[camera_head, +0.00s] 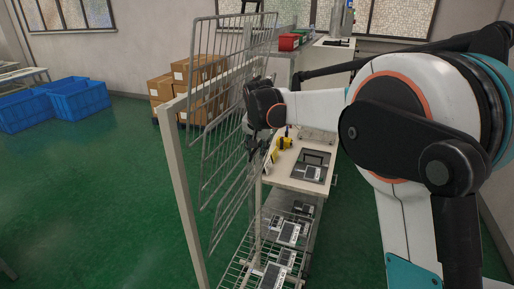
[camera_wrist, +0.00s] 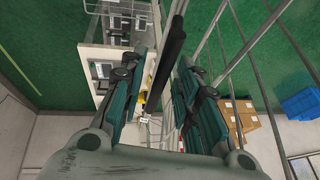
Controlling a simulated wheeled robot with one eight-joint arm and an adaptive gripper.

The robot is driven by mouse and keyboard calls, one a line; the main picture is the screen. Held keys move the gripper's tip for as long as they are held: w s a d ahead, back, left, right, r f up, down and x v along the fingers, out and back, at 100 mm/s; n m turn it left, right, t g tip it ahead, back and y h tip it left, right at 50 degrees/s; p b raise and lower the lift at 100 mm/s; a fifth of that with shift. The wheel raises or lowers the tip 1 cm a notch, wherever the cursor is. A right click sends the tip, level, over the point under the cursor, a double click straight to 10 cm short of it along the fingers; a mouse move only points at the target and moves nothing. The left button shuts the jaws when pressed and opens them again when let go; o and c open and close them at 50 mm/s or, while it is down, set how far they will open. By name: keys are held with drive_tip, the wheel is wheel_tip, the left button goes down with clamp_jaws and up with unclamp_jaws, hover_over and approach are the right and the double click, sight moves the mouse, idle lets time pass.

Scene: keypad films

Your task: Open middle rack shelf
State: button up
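The wire rack has a grey frame post (camera_head: 185,190) on the left. Several wire shelves (camera_head: 207,165) are tilted up almost upright, overlapping one another, so I cannot tell for certain which is the middle one. Lower wire shelves (camera_head: 243,262) lie flat, with keypad films (camera_head: 288,233) on them. My gripper (camera_head: 254,152) is beside the raised shelves, partly hidden by my wrist. In the wrist view, the two teal fingers of my gripper (camera_wrist: 165,70) are apart. A dark bar (camera_wrist: 172,45) runs through the gap between them; I cannot tell whether it touches either finger.
A worktable (camera_head: 283,176) behind my gripper holds a device (camera_head: 311,167) and a yellow tool (camera_head: 285,143). Cardboard boxes (camera_head: 161,90) and blue crates (camera_head: 78,99) stand at the back left. Green floor (camera_head: 110,190) is clear left of the rack.

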drive_tip(key=shift+r, duration=0.1)
drive_tip(key=v, duration=1.1)
drive_tip(key=shift+s+r, duration=0.2)
drive_tip(key=shift+r, duration=0.15)
